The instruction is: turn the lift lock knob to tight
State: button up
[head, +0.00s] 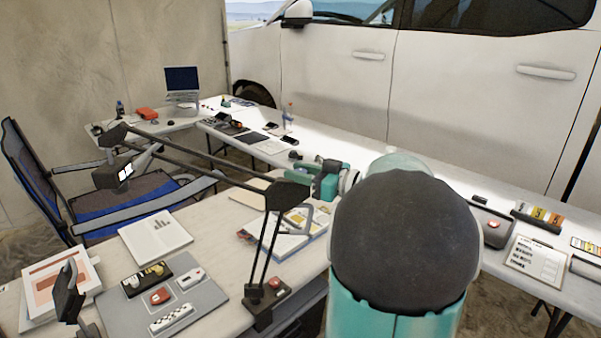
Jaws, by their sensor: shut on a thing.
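A black two-part jointed stand (262,245) rises from the near table, with its dark elbow joint (287,196) at mid-picture. My gripper (300,181), at the end of my teal wrist, is directly behind and beside this joint. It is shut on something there. Its fingertips are small and largely covered by the joint. I cannot make out the lift lock knob itself or which way it is turned. My large teal and dark arm link covers much of the right foreground.
The near table holds a grey tray (205,300) with small artifacts, papers (155,237) and a small red-topped box (276,284). A blue-seated chair (130,205) stands at left. A long white table (455,180) runs behind, beside a white vehicle (470,95).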

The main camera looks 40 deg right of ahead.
jog(key=shift+h, duration=0.3)
jog(key=m+t+h, duration=0.1)
jog(key=m+h, duration=0.3)
jog(key=h, duration=0.1)
jog(key=shift+a+h, duration=0.15)
jog(key=shift+h, duration=0.15)
jog(key=m+g+h, duration=0.1)
jog(key=m+h, duration=0.1)
jog(key=h, duration=0.2)
jog(key=m+g+h, duration=0.1)
jog(key=m+h, duration=0.2)
jog(key=shift+h, duration=0.4)
jog(key=shift+w+m+g+h, duration=0.1)
jog(key=shift+m+g+h, duration=2)
jog(key=shift+h, duration=0.5)
jog(key=shift+m+g+h, duration=1.6)
jog(key=shift+m+g, duration=0.4)
jog(key=shift+g, duration=0.4)
jog(key=shift+r+m+g, duration=0.15)
jog(key=shift+m+g, duration=0.15)
jog(key=shift+g, duration=0.1)
jog(key=o, duration=1)
jog(key=shift+c, duration=0.2)
